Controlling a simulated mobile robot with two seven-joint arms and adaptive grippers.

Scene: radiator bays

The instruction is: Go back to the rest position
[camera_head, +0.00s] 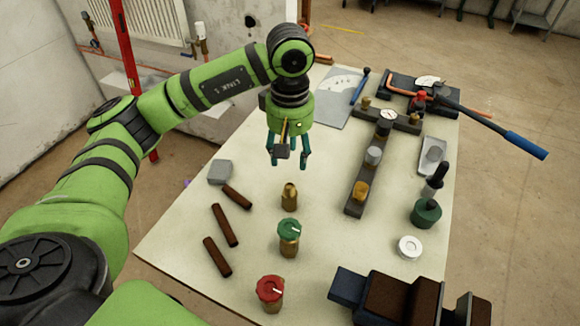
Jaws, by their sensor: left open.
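My left gripper (288,155) is open and points down above the middle of the workbench. Its dark green fingers are apart with nothing between them. My green left arm (215,85) reaches in from the left and bends down at the wrist. The worktable (180,225) below is pale. A small brass fitting (289,198) stands a little below the gripper in the picture, apart from it. My right gripper is not in view.
Green-capped (289,238) and red-capped (270,293) valves stand nearer. Brown bars (225,225) lie left. A dark gauge manifold (371,160), pipe bender (470,110) and green-based tool (426,212) are right; a vise (400,298) is front right. A radiator (135,20) hangs behind.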

